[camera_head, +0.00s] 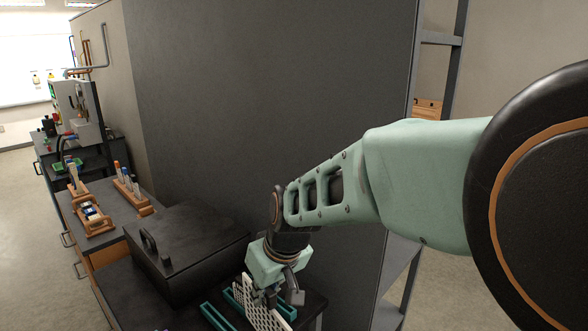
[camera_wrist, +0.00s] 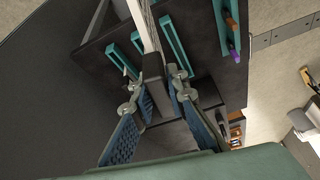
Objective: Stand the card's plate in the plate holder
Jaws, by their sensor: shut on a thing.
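My gripper (camera_head: 268,297) points down at the bench and is shut on a pale lattice plate (camera_head: 250,304). The plate is upright, full of small holes, and partly hidden by the fingers. In the wrist view my gripper (camera_wrist: 158,85) has a finger on each side of the plate (camera_wrist: 145,26), which shows nearly edge-on. Teal slotted pieces, like parts of a plate holder, lie on either side of it, one on the left (camera_wrist: 121,58) and one on the right (camera_wrist: 174,45). I cannot tell whether the plate's lower edge touches them. I cannot make out the card.
A black box (camera_head: 188,255) with a handle stands left of my gripper. Wooden racks with small items (camera_head: 92,217) are farther left. A tall dark panel (camera_head: 270,90) rises behind the bench. A metal shelf frame (camera_head: 395,285) stands to the right. An orange and purple item (camera_wrist: 233,45) lies near the bench edge.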

